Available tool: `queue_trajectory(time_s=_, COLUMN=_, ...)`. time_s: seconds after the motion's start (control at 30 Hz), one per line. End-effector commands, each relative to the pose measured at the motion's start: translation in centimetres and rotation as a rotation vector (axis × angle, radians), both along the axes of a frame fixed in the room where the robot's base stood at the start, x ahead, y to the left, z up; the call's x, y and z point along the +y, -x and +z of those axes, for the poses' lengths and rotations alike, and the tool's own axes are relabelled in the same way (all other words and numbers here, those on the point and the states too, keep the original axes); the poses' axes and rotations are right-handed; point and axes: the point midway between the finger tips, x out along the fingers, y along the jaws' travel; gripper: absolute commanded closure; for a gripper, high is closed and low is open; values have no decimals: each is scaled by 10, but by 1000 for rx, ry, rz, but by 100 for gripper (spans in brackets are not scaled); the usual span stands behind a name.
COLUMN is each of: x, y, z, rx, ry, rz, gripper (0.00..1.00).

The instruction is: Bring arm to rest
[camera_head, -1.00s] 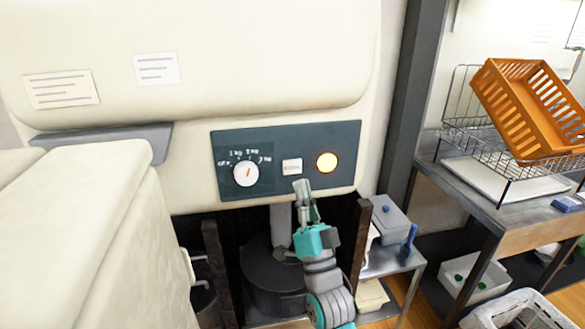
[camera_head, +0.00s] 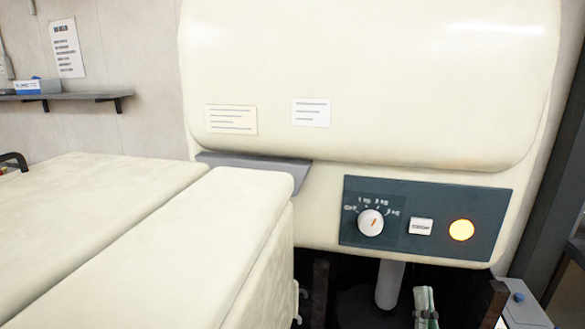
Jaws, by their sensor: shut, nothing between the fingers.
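My gripper (camera_head: 425,302) shows only in part at the bottom edge, right of centre. Its grey-green fingers point up and are shut with nothing between them. They are below the dark control panel (camera_head: 391,238) of the large cream machine (camera_head: 360,90) and look apart from it. The panel has a white dial (camera_head: 370,222), a white switch (camera_head: 420,226) and a lit yellow lamp (camera_head: 461,230). The rest of my arm is out of the frame.
A long cream-topped unit (camera_head: 110,220) fills the lower left. A grey ledge (camera_head: 262,166) juts from the machine. A grey post (camera_head: 391,284) stands under the panel beside the gripper. A wall shelf (camera_head: 70,95) holds a blue-and-white box (camera_head: 38,86).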

Motion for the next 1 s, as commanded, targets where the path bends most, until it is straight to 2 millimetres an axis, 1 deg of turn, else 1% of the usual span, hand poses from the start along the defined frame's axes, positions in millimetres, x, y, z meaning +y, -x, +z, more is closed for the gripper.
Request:
queue_trajectory(time_s=0.03, x=4, y=12, z=-19, rx=40, ry=10, rz=-5, gripper=100)
queue_trajectory(time_s=0.2, x=15, y=50, z=-71, rx=156, ry=52, rz=-25, gripper=100)
queue_trajectory(time_s=0.37, x=25, y=90, z=-112, rx=264, ry=98, rz=-38, gripper=100)
queue_trajectory(time_s=0.5, x=34, y=128, z=-143, rx=358, ry=142, rz=-46, gripper=100)
queue_trajectory(time_s=0.67, x=42, y=174, z=-172, rx=465, ry=195, rz=-50, gripper=100)
queue_trajectory(time_s=0.8, x=48, y=215, z=-192, rx=556, ry=245, rz=-47, gripper=100)
queue_trajectory(time_s=0.87, x=51, y=233, z=-199, rx=594, ry=268, rz=-46, gripper=100)
queue_trajectory(time_s=1.0, x=56, y=274, z=-212, rx=685, ry=322, rz=-39, gripper=100)
